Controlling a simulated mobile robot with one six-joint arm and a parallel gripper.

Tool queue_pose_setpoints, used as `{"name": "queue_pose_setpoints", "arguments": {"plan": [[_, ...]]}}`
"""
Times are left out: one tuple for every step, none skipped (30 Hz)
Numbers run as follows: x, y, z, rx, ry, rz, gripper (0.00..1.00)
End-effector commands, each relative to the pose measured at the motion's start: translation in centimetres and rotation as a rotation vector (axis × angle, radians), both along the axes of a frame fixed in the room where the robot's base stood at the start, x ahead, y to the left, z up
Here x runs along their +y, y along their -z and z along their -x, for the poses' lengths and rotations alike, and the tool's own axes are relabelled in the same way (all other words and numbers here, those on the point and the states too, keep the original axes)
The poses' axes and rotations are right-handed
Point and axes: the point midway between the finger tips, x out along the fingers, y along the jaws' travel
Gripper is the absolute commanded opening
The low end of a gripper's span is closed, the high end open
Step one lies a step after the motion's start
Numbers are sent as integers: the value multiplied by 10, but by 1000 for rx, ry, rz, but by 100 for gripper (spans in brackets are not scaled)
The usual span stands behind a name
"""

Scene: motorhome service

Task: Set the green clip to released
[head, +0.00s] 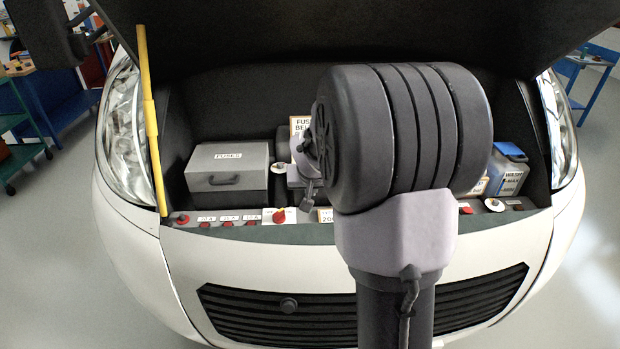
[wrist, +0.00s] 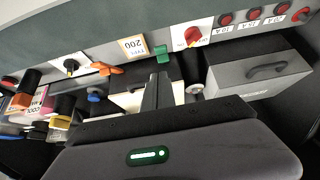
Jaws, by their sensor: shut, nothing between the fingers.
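The green clip (wrist: 162,54) shows in the wrist view as a small green piece on the pale front panel, beside the label reading 200. My gripper (wrist: 157,78) points at the panel with its dark fingers together and empty. Its tips are close to the green clip in the picture; I cannot tell whether they touch it. In the head view my gripper (head: 311,186) is partly hidden by my arm, and the green clip cannot be made out. The clip's exact position is too small to tell.
A red rotary switch (wrist: 192,37), an orange clip (wrist: 106,69) and a black knob (wrist: 71,66) sit along the same panel. The grey fuse box (head: 227,172) stands behind it. A yellow prop rod (head: 151,120) holds the hood at left. A washer bottle (head: 510,172) is at right.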

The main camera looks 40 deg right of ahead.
Motion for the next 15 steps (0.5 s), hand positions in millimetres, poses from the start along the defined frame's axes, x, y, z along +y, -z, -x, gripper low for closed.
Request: {"name": "queue_pose_setpoints", "arguments": {"plan": [[4, -2, 7, 1, -2, 0, 0], [7, -2, 10, 0, -1, 0, 0], [9, -2, 14, 1, 0, -1, 0], [11, -3, 16, 0, 0, 0, 0], [12, -3, 18, 0, -1, 0, 0], [14, -3, 20, 0, -1, 0, 0], [14, -3, 21, 0, -1, 0, 0], [14, -3, 21, 0, -1, 0, 0], [15, -3, 22, 0, -1, 0, 0], [15, -3, 22, 0, -1, 0, 0], [15, -3, 22, 0, -1, 0, 0], [15, -3, 22, 1, -1, 0, 0], [15, -3, 22, 1, -1, 0, 0], [15, -3, 22, 1, -1, 0, 0], [15, -3, 22, 1, -1, 0, 0]]}}
